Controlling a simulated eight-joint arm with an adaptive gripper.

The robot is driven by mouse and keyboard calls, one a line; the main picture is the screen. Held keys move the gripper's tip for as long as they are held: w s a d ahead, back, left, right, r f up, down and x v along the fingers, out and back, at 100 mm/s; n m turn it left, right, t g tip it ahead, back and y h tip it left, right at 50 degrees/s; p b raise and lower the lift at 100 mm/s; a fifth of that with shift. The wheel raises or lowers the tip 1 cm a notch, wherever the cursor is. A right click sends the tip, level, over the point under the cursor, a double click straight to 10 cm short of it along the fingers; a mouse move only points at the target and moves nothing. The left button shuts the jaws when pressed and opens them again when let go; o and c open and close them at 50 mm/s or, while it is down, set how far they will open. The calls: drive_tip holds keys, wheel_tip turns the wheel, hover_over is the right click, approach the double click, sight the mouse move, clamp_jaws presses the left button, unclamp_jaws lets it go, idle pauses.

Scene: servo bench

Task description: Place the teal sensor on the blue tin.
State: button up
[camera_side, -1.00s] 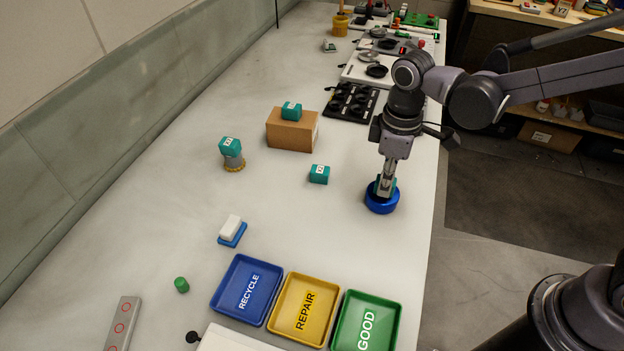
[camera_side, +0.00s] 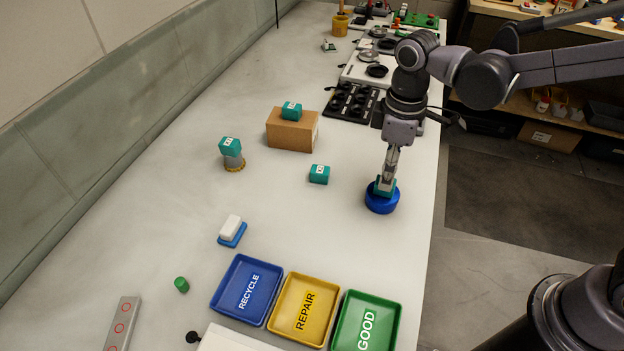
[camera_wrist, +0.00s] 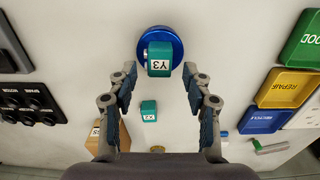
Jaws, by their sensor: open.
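A blue tin (camera_side: 381,204) stands near the right edge of the bench. A teal sensor (camera_side: 384,187) rests on top of it, partly hidden by my fingers in the side view. In the wrist view this sensor (camera_wrist: 159,62), marked Y3, sits on the tin (camera_wrist: 176,38), a little off its centre. My gripper (camera_side: 388,178) is just above the sensor, pointing down. In the wrist view my gripper (camera_wrist: 158,85) is open, with one finger on each side of the sensor and a gap on both sides.
Other teal sensors stand on the bench (camera_side: 319,174), on a cardboard box (camera_side: 291,135) and on a grey cylinder (camera_side: 231,148). Blue, yellow (camera_side: 304,310) and green trays line the front. A blue-and-white block (camera_side: 231,231) lies left. The bench between is clear.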

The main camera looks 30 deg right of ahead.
wheel_tip(320, 180, up, 9)
drive_tip(key=s+d+f+m+t, duration=0.2)
drive_tip(key=s+d+m+t, duration=0.1)
drive_tip(key=d, duration=0.3)
drive_tip(key=s+d+f+m+t, duration=0.2)
drive_tip(key=s+d+m+t, duration=0.2)
drive_tip(key=d+m, duration=0.2)
drive_tip(key=shift+d+f, duration=0.25)
drive_tip(key=shift+d, duration=0.45)
